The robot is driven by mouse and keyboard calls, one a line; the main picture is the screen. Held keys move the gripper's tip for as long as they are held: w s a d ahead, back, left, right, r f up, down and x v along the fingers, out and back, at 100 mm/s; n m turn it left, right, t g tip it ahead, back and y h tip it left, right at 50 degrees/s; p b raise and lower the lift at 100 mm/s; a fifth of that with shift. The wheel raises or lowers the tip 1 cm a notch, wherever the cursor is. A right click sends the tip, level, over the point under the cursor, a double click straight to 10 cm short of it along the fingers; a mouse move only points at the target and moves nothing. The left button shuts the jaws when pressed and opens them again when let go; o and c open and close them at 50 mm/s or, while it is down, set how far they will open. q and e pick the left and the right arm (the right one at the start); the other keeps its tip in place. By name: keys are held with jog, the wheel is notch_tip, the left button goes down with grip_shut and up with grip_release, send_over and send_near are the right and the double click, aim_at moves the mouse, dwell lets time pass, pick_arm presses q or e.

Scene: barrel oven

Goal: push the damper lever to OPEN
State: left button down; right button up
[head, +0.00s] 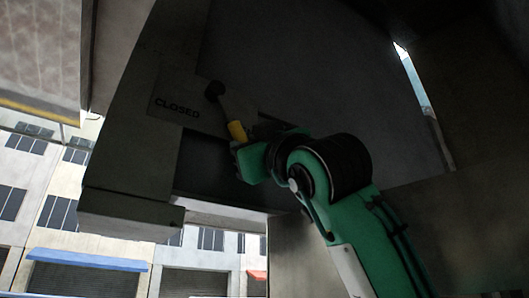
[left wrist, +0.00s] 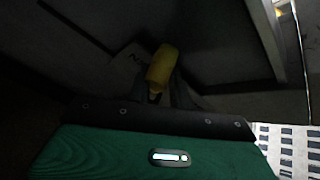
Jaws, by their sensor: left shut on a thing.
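A plate (head: 178,108) reading CLOSED is left of the pivot. The lever hangs down and slightly right, away from that word. No OPEN marking is legible. My left gripper (head: 240,147), on a green arm, is shut on the lower part of the yellow grip. The yellow grip also shows in the left wrist view (left wrist: 161,68), between dark fingers (left wrist: 165,93). My right gripper is not in view.
The dark oven body (head: 300,60) fills the middle. A blocky grey ledge (head: 130,212) juts out at its lower left. Pale buildings (head: 60,215) stand far behind. A dark wall (head: 470,215) lies to the right of my arm.

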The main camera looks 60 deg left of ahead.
pick_arm(q)
jog(key=shift+w+r, duration=0.15)
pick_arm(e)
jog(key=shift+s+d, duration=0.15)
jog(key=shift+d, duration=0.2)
pick_arm(q)
jog(key=c, duration=1.5)
grip_release()
jog(key=shift+c, duration=0.2)
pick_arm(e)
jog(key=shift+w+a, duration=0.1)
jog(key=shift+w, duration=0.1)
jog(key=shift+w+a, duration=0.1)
